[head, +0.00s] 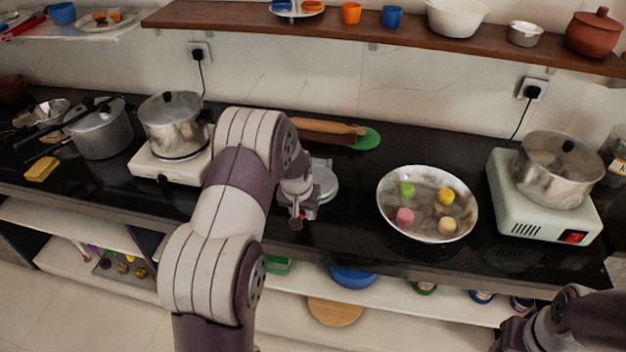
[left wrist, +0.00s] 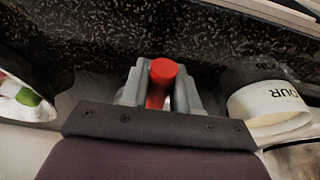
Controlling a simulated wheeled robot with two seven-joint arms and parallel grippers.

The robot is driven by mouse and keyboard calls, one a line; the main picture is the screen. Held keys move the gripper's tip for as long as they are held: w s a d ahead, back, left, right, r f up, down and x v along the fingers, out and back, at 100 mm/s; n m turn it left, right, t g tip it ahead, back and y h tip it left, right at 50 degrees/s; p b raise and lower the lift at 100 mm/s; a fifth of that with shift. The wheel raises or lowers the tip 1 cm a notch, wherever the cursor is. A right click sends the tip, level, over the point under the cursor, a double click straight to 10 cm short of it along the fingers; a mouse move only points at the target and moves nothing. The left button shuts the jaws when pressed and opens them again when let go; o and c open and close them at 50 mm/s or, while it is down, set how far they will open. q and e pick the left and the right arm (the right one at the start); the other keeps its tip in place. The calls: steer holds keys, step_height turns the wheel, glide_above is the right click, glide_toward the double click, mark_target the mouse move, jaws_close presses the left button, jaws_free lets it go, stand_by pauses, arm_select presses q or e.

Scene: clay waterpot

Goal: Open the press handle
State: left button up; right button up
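The press is a round, silvery metal plate (head: 324,182) on the dark counter, partly hidden behind my left arm in the head view. My left gripper (head: 297,208) is at its near side. In the left wrist view the press handle (left wrist: 162,72) is red with a round end. It stands between the two grey fingers of the left gripper (left wrist: 160,92), which close in tightly on both sides of it. Whether the press lid is raised is hard to tell. My right gripper is out of view; only part of the right arm shows at the lower right.
A metal bowl with several coloured balls (head: 427,204) stands right of the press. A rolling pin (head: 328,127) and green disc (head: 366,138) lie behind. Pots on stoves (head: 545,205) flank the area. A white labelled container (left wrist: 270,105) shows in the wrist view.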

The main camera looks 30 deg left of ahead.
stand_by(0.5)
arm_select(q)
steer(key=r+p, duration=0.1)
steer(key=r, duration=0.1)
steer(key=r+p, duration=0.1)
steer(key=shift+w+r+p, duration=0.15)
steer(key=shift+w+p, duration=0.15)
steer(key=shift+p, duration=0.05)
steer(key=shift+w+a+r, duration=0.1)
steer(key=shift+r, duration=0.1)
steer(key=r+p, duration=0.1)
steer(key=w+r+p, duration=0.1)
steer(key=r, duration=0.1)
steer(key=shift+a, duration=0.1)
steer(key=shift+w+r, duration=0.1)
steer(key=shift+w, duration=0.05)
steer(key=shift+p, duration=0.35)
steer(key=shift+w+a+r+p, duration=0.15)
steer(key=shift+w+r+p, duration=0.35)
steer(key=shift+r, duration=0.3)
steer(key=shift+w+a+r+p, duration=0.1)
steer(key=shift+w+r+p, duration=0.4)
steer(key=shift+r, duration=0.25)
